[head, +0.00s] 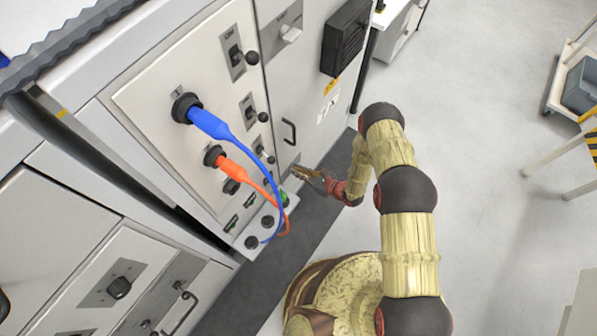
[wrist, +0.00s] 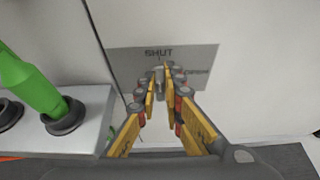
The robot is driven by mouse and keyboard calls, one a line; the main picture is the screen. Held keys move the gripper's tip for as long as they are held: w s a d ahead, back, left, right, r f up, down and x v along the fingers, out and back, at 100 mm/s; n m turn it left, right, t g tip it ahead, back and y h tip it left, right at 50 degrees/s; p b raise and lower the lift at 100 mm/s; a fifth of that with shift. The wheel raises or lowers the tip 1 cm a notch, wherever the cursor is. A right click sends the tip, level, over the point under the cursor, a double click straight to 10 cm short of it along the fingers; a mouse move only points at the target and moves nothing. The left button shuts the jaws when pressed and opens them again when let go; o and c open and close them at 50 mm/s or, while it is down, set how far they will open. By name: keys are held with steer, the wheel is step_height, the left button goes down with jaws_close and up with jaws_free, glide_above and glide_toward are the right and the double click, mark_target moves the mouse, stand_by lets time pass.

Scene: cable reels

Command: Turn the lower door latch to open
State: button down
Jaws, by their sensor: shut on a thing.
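The lower door latch (wrist: 160,70) sits low on the grey cabinet door (head: 305,75), on a grey plate (wrist: 125,59) marked SHUT at the top and OPEN at the right. My gripper (wrist: 162,78) has its yellow fingers closed around the latch, which they mostly hide. What little shows of it lies below the word SHUT; its exact angle is hard to tell. In the head view my gripper (head: 298,171) reaches the foot of the door from the right, and the latch is hidden there.
The upper latch (head: 289,34) and a black pull handle (head: 289,132) are on the same door. To the left, blue (head: 212,124) and orange (head: 235,169) cables hang from the panel. A green plug (wrist: 32,82) stands close left of my gripper. Open floor (head: 480,130) lies right.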

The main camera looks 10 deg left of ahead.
steer(key=shift+w+f+m+b, duration=0.1)
steer(key=shift+m+b, duration=0.2)
steer(key=shift+b, duration=0.05)
steer(key=shift+w+d+f+m+g+y+b, duration=0.1)
steer(key=shift+w+f+m+g+y+b, duration=0.2)
steer(key=shift+m+g+y+b, duration=1.35)
steer(key=shift+w+d+f+m+g+y+b, duration=0.1)
steer(key=shift+w+f+m+y+b, duration=0.15)
steer(key=shift+m+b, duration=2.75)
steer(key=shift+w+d+f+m+g+y+b, duration=0.1)
steer(key=shift+w+f+m+g+y+b, duration=0.25)
steer(key=shift+m+g+y+b, duration=1.25)
steer(key=t+h+b, duration=0.1)
steer(key=b, duration=0.1)
steer(key=shift+m+t+b, duration=0.25)
steer(key=shift+m+b, duration=0.05)
steer(key=shift+m, duration=0.05)
steer(key=c, duration=2)
jaws_free()
steer(key=shift+o, duration=0.4)
